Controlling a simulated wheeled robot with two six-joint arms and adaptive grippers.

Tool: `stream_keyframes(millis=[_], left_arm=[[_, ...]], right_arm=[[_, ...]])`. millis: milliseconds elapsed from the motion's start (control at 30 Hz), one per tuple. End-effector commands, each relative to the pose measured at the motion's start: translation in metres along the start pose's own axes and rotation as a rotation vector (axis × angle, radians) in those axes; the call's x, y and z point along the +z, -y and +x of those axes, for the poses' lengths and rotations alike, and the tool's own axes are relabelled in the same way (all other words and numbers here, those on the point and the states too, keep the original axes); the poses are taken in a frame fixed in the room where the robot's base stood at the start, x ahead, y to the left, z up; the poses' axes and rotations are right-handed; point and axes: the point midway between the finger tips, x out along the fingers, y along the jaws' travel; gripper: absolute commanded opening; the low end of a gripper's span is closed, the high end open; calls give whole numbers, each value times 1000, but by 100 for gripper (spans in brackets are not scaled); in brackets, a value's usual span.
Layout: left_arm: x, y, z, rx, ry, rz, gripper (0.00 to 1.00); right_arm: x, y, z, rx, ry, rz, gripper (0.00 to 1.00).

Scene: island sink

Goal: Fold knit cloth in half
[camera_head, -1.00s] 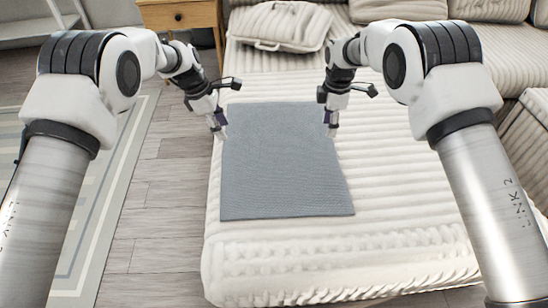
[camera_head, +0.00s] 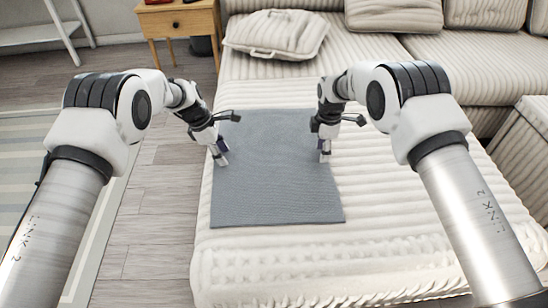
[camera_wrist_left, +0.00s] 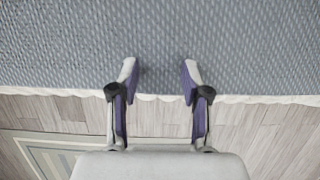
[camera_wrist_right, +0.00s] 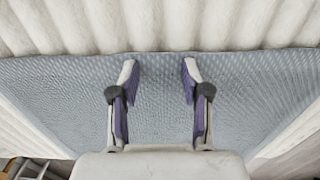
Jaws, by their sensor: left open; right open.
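The grey-blue knit cloth (camera_head: 276,185) lies flat and spread out on the cream ribbed sofa seat. My left gripper (camera_head: 222,160) is at the cloth's left edge, with its fingers apart and nothing between them. In the left wrist view the open fingertips (camera_wrist_left: 159,72) are over the cloth (camera_wrist_left: 230,45) near its edge. My right gripper (camera_head: 325,156) is at the cloth's right edge, also open and empty. In the right wrist view its fingertips (camera_wrist_right: 160,70) are just inside the cloth's edge, over the cloth (camera_wrist_right: 255,90). I cannot tell whether the fingertips touch the cloth.
The sofa seat (camera_head: 400,170) is bare to the right of the cloth. A cream cushion (camera_head: 276,33) lies beyond it. A wooden side table (camera_head: 178,20) stands at the back left. Plank floor (camera_head: 150,215) and a striped rug (camera_head: 60,190) are on the left.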

Motion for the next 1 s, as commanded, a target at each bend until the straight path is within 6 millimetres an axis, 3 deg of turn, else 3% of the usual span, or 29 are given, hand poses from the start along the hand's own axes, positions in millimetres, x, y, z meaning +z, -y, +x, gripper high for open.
stream_keyframes(millis=[33,200,233,733,1000], left_arm=[[0,1,0,-2,0,0,32],[0,1,2,-3,-1,-1,2],[-1,1,2,-3,-1,-1,0],[0,2,1,-5,-1,-1,0],[9,1,-28,-4,-1,0,0]], right_arm=[[0,1,1,-2,0,0,32],[0,1,2,-3,0,0,2],[0,1,2,-3,0,0,0],[0,2,1,-5,0,0,0],[0,1,-29,-3,0,0,0]])
